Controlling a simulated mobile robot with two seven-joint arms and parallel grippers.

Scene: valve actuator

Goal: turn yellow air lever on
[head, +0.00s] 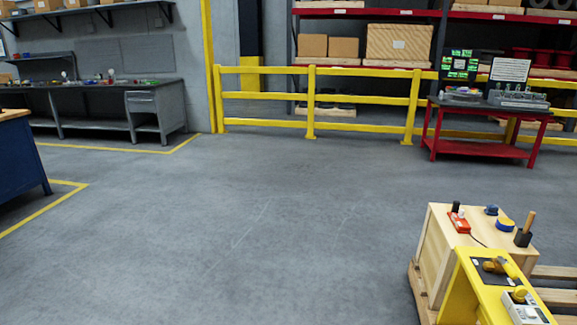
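A yellow stand (463,285) is at the lower right of the head view, partly cut off by the bottom edge. On its top is a dark plate with a yellow lever (499,267), small in the picture and seen at an angle. I cannot tell which position the lever is in. Beside it, nearer the bottom edge, is a light grey box (528,312) with a yellow knob on top. Neither of my grippers is in view.
A wooden crate (433,246) behind the stand carries a red device (459,222), a yellow-and-blue roll (505,224) and a dark holder (523,238). Open grey floor (250,220) fills the middle and left. A yellow railing (360,104), red table (480,150) and workbench (95,110) stand farther back.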

